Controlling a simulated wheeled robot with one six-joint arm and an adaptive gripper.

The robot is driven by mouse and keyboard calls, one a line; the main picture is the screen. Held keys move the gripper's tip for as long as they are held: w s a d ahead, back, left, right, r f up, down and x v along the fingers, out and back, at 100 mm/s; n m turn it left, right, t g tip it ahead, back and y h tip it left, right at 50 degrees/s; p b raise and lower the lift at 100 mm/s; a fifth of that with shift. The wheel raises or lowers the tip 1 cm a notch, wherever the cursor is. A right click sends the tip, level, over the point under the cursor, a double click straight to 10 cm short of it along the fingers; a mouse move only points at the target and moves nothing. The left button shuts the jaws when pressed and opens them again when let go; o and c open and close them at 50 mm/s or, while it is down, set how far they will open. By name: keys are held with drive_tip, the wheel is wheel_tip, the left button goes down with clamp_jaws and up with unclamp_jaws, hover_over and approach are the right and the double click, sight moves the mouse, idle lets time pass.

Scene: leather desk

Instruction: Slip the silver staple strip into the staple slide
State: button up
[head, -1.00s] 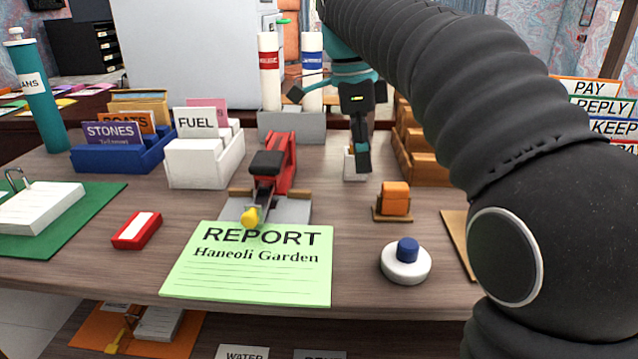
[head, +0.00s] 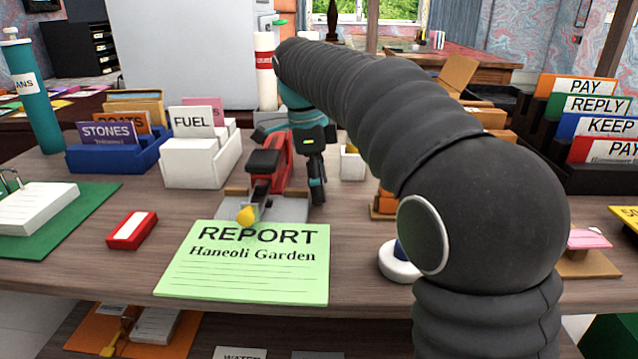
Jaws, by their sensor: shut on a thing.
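The red stapler (head: 285,168) with a black top stands open on a grey base (head: 293,209) behind the green report sheet. Its staple slide (head: 258,198) points toward the front, with a yellow knob (head: 246,215) at its end. My gripper (head: 317,198) is just right of the stapler, pointing down, its fingers shut. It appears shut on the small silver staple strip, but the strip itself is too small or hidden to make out. I cannot tell whether the gripper touches the stapler.
The green report (head: 245,285) lies in front of the stapler. A red box (head: 131,230) lies to the left. A white card box (head: 200,165) stands behind left, a small white container (head: 352,165) behind right. My arm partly covers the orange block (head: 386,201) and the white-based button (head: 395,265).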

drive_tip(key=o, duration=1)
drive_tip(key=shift+f, duration=0.1)
drive_tip(key=shift+c, duration=0.2)
wheel_tip(320, 180, up, 12)
drive_tip(key=a+p, duration=0.1)
drive_tip(key=p, duration=0.2)
drive_tip(key=shift+a+f, duration=0.25)
drive_tip(key=shift+a, duration=0.1)
drive_tip(key=shift+o, duration=0.4)
drive_tip(key=shift+r, duration=0.25)
drive_tip(key=shift+y, duration=0.9)
drive_tip(key=f, duration=0.4)
drive_tip(key=d+f, duration=0.1)
drive_tip(key=f, duration=0.7)
drive_tip(key=shift+d, duration=0.25)
